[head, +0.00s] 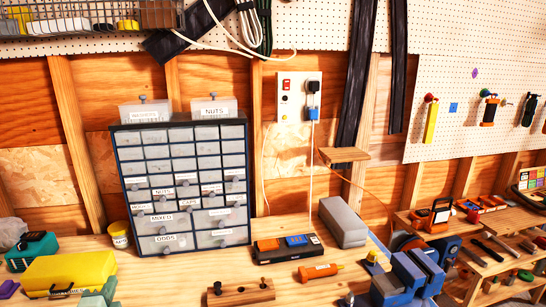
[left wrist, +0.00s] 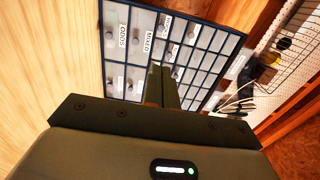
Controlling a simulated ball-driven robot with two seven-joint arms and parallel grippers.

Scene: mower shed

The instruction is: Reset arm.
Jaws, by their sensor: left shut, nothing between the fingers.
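My left gripper (left wrist: 166,88) is shut and empty in the left wrist view, its two dark fingers side by side. Beyond them in that view the drawer cabinet (left wrist: 218,50) shows tilted, and I see no finger clearly touching it. In the head view the blue-framed cabinet (head: 184,187) stands upright on the bench against the wall, its labelled drawers looking closed. A pale green shape (head: 101,294) at the bottom left of the head view may be my left gripper; most of that arm is out of frame. My right gripper is in neither view.
The wooden bench (head: 225,268) carries a yellow case (head: 68,272), a black tray (head: 288,249), a grey block (head: 343,222), an orange tool (head: 318,272), a drilled wood block (head: 241,293) and a blue vise (head: 410,280). A wire basket (head: 80,22) hangs above.

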